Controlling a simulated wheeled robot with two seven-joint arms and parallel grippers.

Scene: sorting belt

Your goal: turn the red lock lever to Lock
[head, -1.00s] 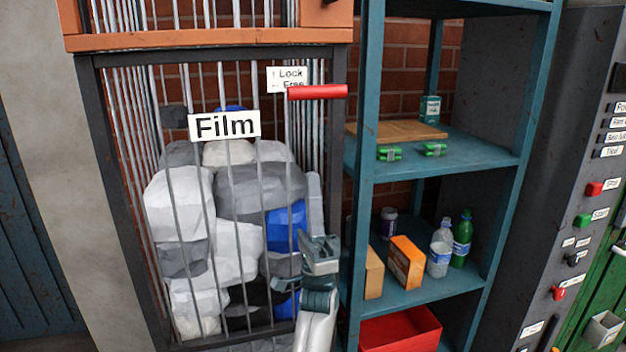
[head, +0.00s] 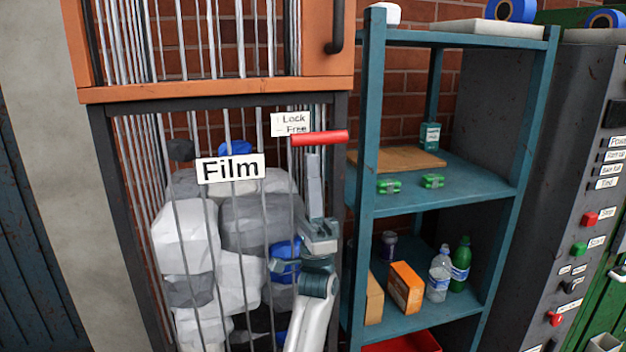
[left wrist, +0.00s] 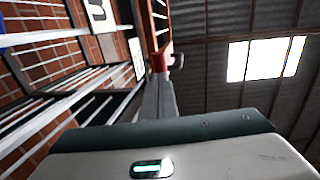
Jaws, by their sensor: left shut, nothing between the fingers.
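The red lock lever (head: 319,138) sticks out horizontally to the right at the upper right of the caged film bin, beside the Lock/Free label (head: 291,123). It lies level with the label's lower line, Free. My left gripper (head: 314,160) points up just below the lever, with its fingers shut and empty. Its tips are close under the bar; I cannot tell whether they touch. In the left wrist view, the lever's red end (left wrist: 159,62) shows just beyond the fingers (left wrist: 158,100). My right gripper is not in view.
The caged bin full of wrapped bundles stands behind the arm, with a Film sign (head: 230,168) on its bars. A teal shelf (head: 440,200) with bottles and boxes stands close on the right. An orange frame (head: 215,90) crosses above the lever.

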